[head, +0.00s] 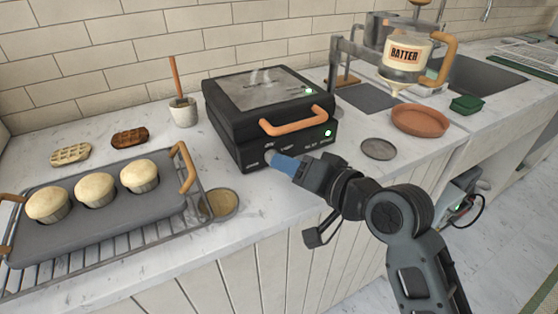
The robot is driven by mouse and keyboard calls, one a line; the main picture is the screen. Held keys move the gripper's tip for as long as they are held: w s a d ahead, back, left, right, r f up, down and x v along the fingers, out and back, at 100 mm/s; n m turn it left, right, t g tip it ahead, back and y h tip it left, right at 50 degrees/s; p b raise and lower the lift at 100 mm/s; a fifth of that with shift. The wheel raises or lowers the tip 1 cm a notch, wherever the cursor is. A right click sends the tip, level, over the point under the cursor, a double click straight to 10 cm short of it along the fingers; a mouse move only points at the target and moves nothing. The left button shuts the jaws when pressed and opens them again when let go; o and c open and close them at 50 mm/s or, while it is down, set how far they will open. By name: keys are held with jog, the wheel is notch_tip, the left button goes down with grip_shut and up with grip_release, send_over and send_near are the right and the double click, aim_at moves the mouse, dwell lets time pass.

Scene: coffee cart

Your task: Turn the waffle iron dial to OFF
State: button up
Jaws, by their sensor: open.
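The waffle iron (229,117) is a black box on the counter, with its lid down and an orange handle (295,122) across the front. A small light on its front shows pale green. Faint white labels run along the lower front panel. My gripper (270,156) reaches from the right to the lower front panel near its left end, with blue at its tip.
A dark tray with several muffins (94,188) stands on a wire rack at left. A round tin (219,204) and a grey disc (378,149) lie near the front edge. A batter dispenser (405,58) and an orange dish (420,121) stand at right.

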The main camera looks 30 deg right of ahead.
jog(key=shift+x, duration=1.6)
grip_shut()
